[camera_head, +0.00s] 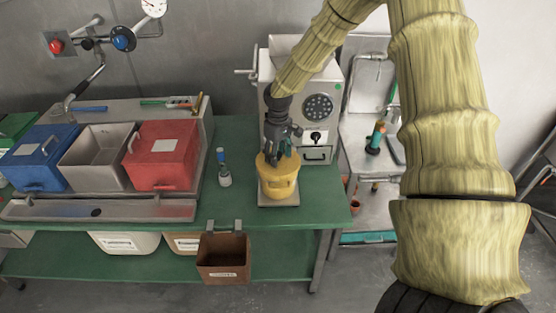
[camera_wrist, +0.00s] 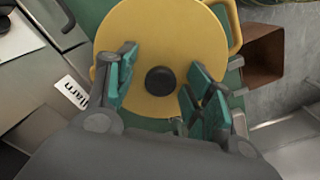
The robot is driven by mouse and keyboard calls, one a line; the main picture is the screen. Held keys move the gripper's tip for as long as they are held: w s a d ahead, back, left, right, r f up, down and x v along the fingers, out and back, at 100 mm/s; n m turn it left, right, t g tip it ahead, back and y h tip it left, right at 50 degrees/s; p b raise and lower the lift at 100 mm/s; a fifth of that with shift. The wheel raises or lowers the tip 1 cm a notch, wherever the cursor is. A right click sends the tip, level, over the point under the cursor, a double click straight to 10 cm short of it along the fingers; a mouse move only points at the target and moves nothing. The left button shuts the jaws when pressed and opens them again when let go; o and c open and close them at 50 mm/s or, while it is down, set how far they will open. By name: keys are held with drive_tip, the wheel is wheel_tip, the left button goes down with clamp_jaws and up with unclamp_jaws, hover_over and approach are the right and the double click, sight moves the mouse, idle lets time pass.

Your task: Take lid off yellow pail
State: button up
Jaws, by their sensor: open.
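The yellow pail (camera_head: 278,185) stands on a small scale plate (camera_head: 279,201) on the green bench, in front of the grey grinder. Its round yellow lid (camera_wrist: 178,35) with a dark knob (camera_wrist: 161,81) fills the middle of the wrist view. The lid is on the pail. My gripper (camera_head: 279,150) is right above the pail, pointing down. In the wrist view my gripper (camera_wrist: 160,92) is open, with green-padded fingers on both sides of the knob, apart from it. The exact height of the fingertips over the lid is hard to tell.
The grey grinder (camera_head: 313,105) stands close behind the pail. A small bottle (camera_head: 224,174) is left of it. Blue (camera_head: 42,155), grey (camera_head: 97,157) and red (camera_head: 162,155) bins stand further left. A brown box (camera_head: 223,259) hangs at the bench's front edge.

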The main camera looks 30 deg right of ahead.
drive_tip(key=c, duration=1.2)
drive_tip(key=shift+o, duration=0.2)
drive_tip(key=shift+r, duration=0.1)
